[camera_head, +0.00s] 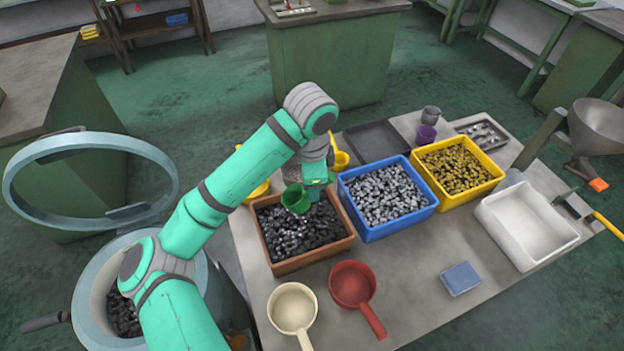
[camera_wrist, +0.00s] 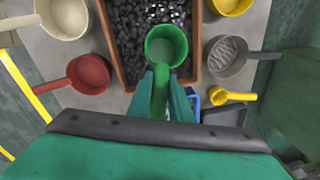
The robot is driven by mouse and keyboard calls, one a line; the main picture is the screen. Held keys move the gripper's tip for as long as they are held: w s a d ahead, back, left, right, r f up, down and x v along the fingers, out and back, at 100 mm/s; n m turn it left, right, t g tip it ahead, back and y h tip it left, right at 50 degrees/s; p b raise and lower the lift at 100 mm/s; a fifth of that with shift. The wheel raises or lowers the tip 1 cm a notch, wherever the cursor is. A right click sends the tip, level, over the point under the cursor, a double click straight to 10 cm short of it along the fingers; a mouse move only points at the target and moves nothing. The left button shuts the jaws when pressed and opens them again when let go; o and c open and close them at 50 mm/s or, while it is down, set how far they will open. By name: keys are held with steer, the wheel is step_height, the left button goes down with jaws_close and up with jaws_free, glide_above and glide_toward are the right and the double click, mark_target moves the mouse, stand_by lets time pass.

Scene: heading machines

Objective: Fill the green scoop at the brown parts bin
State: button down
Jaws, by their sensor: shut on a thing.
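The green scoop (camera_head: 296,198) is over the brown parts bin (camera_head: 303,264), which is full of dark metal parts. My gripper (camera_head: 317,178) is above the bin's far right part. In the wrist view my gripper (camera_wrist: 172,98) is shut on the handle of the green scoop (camera_wrist: 166,46). The scoop's cup lies over the dark parts inside the brown bin (camera_wrist: 197,45). The inside of the cup looks green, with no parts seen in it. I cannot tell whether the cup touches the parts.
A blue bin (camera_head: 388,232) of silvery parts and a yellow bin (camera_head: 467,200) of brassy parts stand to the right. A cream scoop (camera_head: 292,307) and a red scoop (camera_head: 352,284) lie in front. An empty white tray (camera_head: 530,225) stands at right. A drum (camera_head: 92,290) is at left.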

mark_target(308, 203)
steer(key=shift+s+a+f+h, duration=0.15)
steer(key=shift+f+h, duration=0.45)
steer(key=shift+h, duration=0.05)
steer(key=shift+s+a+f+h, duration=0.1)
steer(key=shift+a+f+h, duration=0.05)
steer(key=shift+f+h, duration=0.5)
steer(key=shift+w+a+f+g+h, duration=0.15)
steer(key=shift+a+f+h, duration=0.15)
steer(key=shift+f+h, duration=0.6)
steer(key=shift+s+a+f+g+h, duration=0.15)
steer(key=shift+a+f+h, duration=0.15)
steer(key=shift+f+h, duration=0.55)
step_height(308, 203, down, 7)
steer(key=a+y, duration=0.1)
steer(key=y, duration=0.6)
steer(key=shift+t+y, duration=0.4)
steer(key=shift+y, duration=0.45)
steer(key=shift+w+a+v, duration=0.15)
steer(key=shift+w+v, duration=0.1)
steer(key=shift+v, duration=1.65)
steer(key=shift+w+a+v, duration=0.15)
steer(key=shift+w+v, duration=0.15)
steer(key=shift+v, duration=1.65)
steer(key=shift+w+a+v, duration=0.15)
steer(key=shift+w+v, duration=0.1)
steer(key=shift+v, duration=1.65)
steer(key=shift+r, duration=0.2)
